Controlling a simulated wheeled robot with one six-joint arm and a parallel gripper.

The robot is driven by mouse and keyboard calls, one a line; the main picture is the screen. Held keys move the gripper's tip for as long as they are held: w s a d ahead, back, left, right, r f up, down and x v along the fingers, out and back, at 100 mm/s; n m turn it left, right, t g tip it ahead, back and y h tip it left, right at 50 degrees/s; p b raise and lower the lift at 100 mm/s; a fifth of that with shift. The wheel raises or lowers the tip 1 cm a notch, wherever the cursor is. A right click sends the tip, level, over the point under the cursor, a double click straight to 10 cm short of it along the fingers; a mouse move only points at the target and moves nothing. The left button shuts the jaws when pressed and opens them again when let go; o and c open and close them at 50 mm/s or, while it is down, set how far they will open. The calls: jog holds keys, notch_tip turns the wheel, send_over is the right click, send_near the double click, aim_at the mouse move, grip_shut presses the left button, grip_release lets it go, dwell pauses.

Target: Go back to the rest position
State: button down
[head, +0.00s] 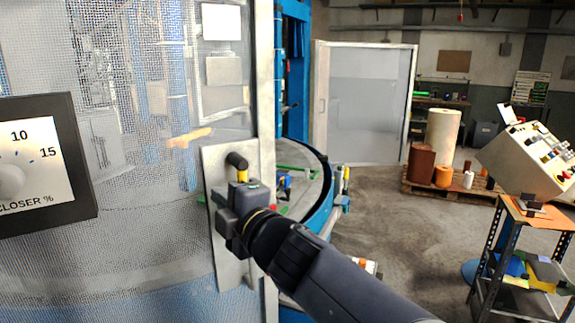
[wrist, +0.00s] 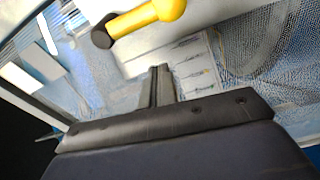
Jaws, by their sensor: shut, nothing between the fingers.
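My gripper (wrist: 161,78) is shut and empty; its closed fingers point up in the wrist view. In the head view my gripper (head: 226,205) is in front of the metal plate (head: 217,160) on the edge of a mesh door. A yellow door handle (wrist: 153,14) with a black end is just beyond the fingertips in the wrist view, apart from them in the picture. In the head view the handle's black end (head: 237,160) shows just above my gripper, and the gripper hides part of the handle. My arm reaches in from the lower right.
The mesh door (head: 120,240) fills the left, with a dial panel (head: 40,155) at the near left. A round blue-rimmed machine table (head: 322,205) stands behind the door's edge. A control console (head: 525,160) on a cart is at right. Grey floor (head: 400,235) between is open.

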notch_tip(320, 180, up, 8)
jog(key=a+f+m+t+p, duration=0.1)
jog(key=a+m+t+p, duration=0.15)
jog(key=m, duration=1.05)
jog(key=r+b+v, duration=0.1)
jog(key=v, duration=0.7)
jog(key=shift+d+g+h, duration=0.3)
jog(key=shift+d+g, duration=0.05)
jog(key=shift+s+f, duration=0.1)
jog(key=shift+f, duration=0.05)
